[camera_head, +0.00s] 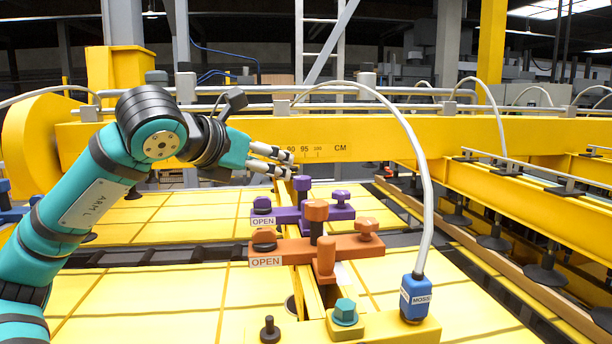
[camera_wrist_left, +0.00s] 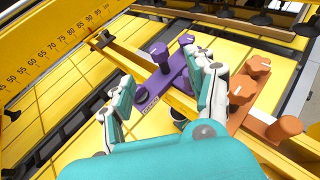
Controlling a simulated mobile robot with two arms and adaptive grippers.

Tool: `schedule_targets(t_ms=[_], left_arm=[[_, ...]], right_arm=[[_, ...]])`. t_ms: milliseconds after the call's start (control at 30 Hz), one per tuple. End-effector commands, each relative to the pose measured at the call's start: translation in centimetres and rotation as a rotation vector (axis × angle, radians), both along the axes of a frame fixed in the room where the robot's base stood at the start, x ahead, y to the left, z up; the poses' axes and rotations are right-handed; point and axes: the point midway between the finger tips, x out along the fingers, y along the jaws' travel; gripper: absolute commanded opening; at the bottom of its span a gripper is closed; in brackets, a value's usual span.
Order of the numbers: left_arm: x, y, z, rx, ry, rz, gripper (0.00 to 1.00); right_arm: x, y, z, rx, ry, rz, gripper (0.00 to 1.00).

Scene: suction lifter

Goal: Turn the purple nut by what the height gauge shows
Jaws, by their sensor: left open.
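The purple clamp (camera_head: 286,216) lies across a yellow rail, with an OPEN label at its left end. Its purple nut (camera_head: 302,184) stands upright in the middle, with a purple knob (camera_head: 341,197) to its right. My left gripper (camera_head: 290,163) is open and empty, just above and left of the nut, apart from it as far as I can tell. In the left wrist view the purple clamp (camera_wrist_left: 167,82) shows between and beyond the open fingers, partly hidden by them. My right gripper is out of view.
An orange clamp (camera_head: 330,249), also labelled OPEN, sits just nearer than the purple one. A teal hex bolt (camera_head: 345,312) and a blue box (camera_head: 415,297) with a white hose stand in front. Suction cups (camera_head: 546,270) hang under yellow beams at right.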

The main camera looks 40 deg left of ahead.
Motion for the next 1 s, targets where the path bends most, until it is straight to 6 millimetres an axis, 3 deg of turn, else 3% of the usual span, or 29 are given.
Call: schedule_targets(t_ms=[267, 600, 800, 1000], left_arm=[[5.7, 1.2, -2.2, -0.005, 0.006, -0.001, 0.57], [11.5, 2.4, -4.5, -0.004, 0.003, 0.0, 0.57], [12.9, 2.8, -5.4, -0.001, 0.002, 0.0, 0.57], [13.2, 2.8, -5.6, 0.0, 0.0, 0.001, 0.57]], right_arm=[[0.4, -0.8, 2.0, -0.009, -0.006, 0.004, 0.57], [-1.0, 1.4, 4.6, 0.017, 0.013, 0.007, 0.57], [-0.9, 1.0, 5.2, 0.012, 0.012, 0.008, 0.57], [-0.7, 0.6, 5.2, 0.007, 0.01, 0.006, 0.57]])
